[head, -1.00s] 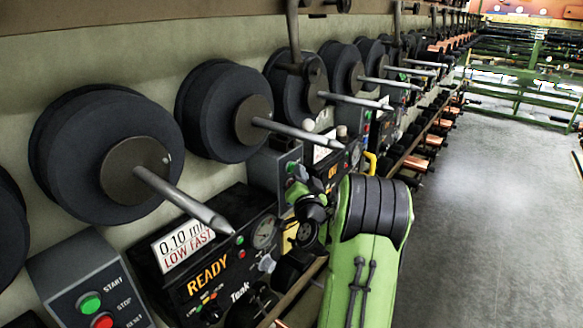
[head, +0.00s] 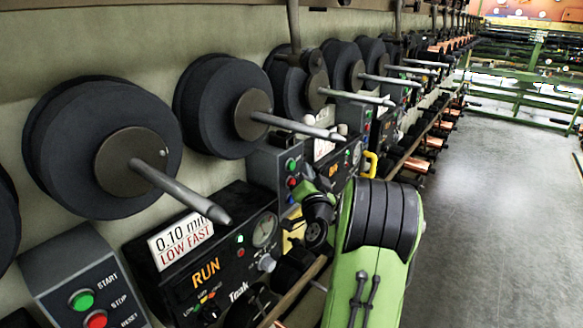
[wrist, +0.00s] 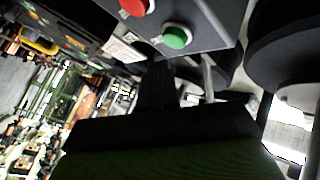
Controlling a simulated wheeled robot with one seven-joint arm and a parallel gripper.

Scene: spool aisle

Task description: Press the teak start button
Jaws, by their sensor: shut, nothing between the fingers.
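The teak unit (head: 205,255) is a black control box marked "Teak", and its display reads "RUN". Beside it on the right is a grey button box (head: 270,175) with a green button (head: 291,165) above a red one (head: 292,181). The green button also shows near the top of the wrist view (wrist: 177,36), with the red one to its left. My gripper's dark shut fingers (wrist: 160,75) are just below the green button in that picture, apart from it and empty. In the head view my own arm largely hides the gripper, close to this box.
Another grey box (head: 75,285) at lower left has green and red buttons labelled START and STOP, with RESET below. Large dark spools (head: 105,140) and grey spindles (head: 180,190) jut out above the panels. The floor (head: 490,200) on the right is clear.

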